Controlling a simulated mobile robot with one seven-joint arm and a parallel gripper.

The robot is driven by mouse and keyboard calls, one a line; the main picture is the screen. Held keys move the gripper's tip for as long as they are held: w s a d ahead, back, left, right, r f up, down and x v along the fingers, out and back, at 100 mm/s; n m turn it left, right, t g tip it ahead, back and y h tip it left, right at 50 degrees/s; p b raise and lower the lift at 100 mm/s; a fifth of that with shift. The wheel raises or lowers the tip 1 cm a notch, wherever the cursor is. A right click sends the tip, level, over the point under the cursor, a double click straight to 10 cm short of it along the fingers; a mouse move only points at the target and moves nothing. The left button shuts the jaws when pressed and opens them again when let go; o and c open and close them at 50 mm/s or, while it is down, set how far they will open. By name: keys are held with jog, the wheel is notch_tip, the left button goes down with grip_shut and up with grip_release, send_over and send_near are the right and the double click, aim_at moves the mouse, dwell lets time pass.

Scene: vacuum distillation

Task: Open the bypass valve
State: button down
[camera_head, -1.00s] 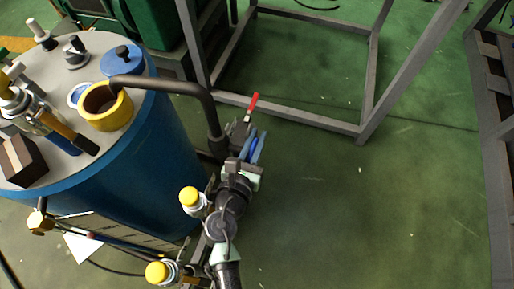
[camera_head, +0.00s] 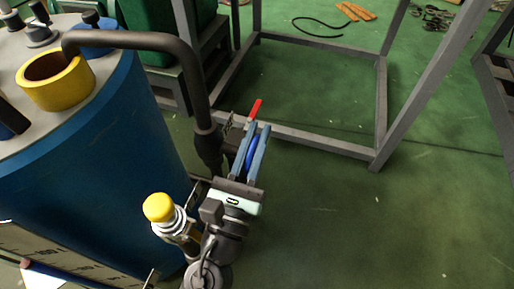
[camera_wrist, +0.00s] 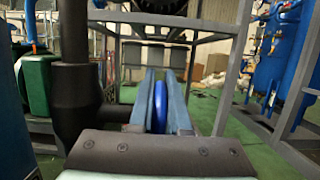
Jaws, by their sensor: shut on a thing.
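My gripper (camera_head: 258,130) reaches forward beside the black pipe, its two grey-blue fingers on either side of a blue rounded handle (camera_head: 250,155). In the wrist view my gripper (camera_wrist: 160,76) is closed on this blue handle (camera_wrist: 160,108), which shows edge-on between the fingers. A red lever (camera_head: 255,110) sticks up just beyond the fingertips in the head view. The valve body is mostly hidden behind my gripper, and I cannot tell which handle belongs to the bypass valve.
A thick black pipe (camera_head: 196,85) drops from the large blue tank (camera_head: 85,150) just left of my gripper; it also stands close in the wrist view (camera_wrist: 76,95). A grey metal frame (camera_head: 320,143) stands beyond.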

jog(key=shift+b, duration=0.4)
jog(key=c, duration=0.9)
grip_release()
jog(key=shift+s, duration=0.1)
jog(key=shift+s+a+f, duration=0.15)
jog(key=shift+s+f, duration=0.05)
jog(key=shift+s, duration=0.1)
jog(key=s+a, duration=0.1)
jog(key=s, duration=0.3)
jog(key=s+a+p, duration=0.1)
jog(key=s+a, duration=0.1)
jog(key=s, duration=0.3)
jog(key=s+a+p, duration=0.1)
jog(key=s, duration=0.3)
jog(key=shift+s+a+f, duration=0.15)
jog(key=shift+s+f, duration=0.05)
jog(key=shift+f, duration=0.1)
